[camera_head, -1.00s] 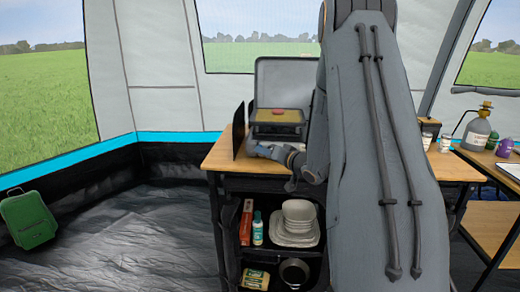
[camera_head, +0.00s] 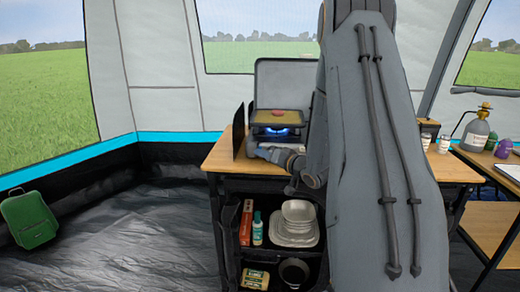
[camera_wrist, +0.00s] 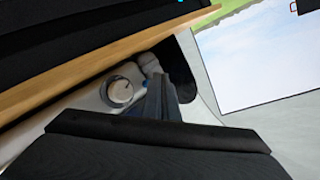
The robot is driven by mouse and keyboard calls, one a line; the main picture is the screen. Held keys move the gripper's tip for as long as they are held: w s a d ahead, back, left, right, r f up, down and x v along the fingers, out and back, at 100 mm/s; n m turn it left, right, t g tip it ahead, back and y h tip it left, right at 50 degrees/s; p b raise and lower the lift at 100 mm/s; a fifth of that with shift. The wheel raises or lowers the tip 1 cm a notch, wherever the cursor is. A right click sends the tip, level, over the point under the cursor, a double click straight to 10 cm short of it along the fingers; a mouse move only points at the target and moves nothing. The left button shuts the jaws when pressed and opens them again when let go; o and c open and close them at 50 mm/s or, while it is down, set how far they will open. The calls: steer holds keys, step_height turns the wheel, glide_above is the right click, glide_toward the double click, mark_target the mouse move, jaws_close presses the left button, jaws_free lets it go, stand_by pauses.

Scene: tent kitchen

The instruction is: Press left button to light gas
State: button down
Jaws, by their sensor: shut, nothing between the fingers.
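The gas stove (camera_head: 303,75) stands on the wooden cabinet top with its grey lid up. A blue flame (camera_head: 284,132) burns under a dark griddle pan (camera_head: 256,122) that holds something yellow with a small reddish piece on it. My gripper (camera_head: 256,150) is shut and empty, low at the front left of the stove, beside the black upright panel (camera_head: 239,130). In the wrist view a round pale knob (camera_wrist: 119,92) shows on the stove's front, close to my gripper. The left button is not clearly visible, and I cannot tell whether my fingertips touch it.
My arm hides the right part of the stove and much of the cabinet (camera_head: 216,158). Plates and bowls (camera_head: 297,228) and bottles stand on the shelves below. A gas bottle (camera_head: 476,133) stands on the right table. The floor at left is clear, apart from a green case (camera_head: 29,220).

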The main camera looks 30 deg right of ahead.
steer(key=shift+s, duration=0.1)
steer(key=s+a+p, duration=0.1)
steer(key=s, duration=0.1)
steer(key=s+a+p, duration=0.1)
steer(key=s+a, duration=0.1)
stand_by(0.6)
steer(key=shift+d, duration=0.1)
stand_by(0.5)
steer(key=s+a+n+g+h, duration=0.1)
steer(key=s+a+g, duration=0.4)
steer(key=s, duration=0.5)
steer(key=s+a+f+n+g+h, duration=0.1)
steer(key=s+a+n+g, duration=0.1)
steer(key=s+a+g, duration=0.3)
steer(key=s+a+n+g+h, duration=0.1)
steer(key=s+a+g, duration=0.4)
steer(key=s+a, duration=0.5)
steer(key=s+n, duration=0.1)
steer(key=s, duration=0.4)
steer(key=shift+s+f+g, duration=0.2)
steer(key=shift+f+g, duration=0.2)
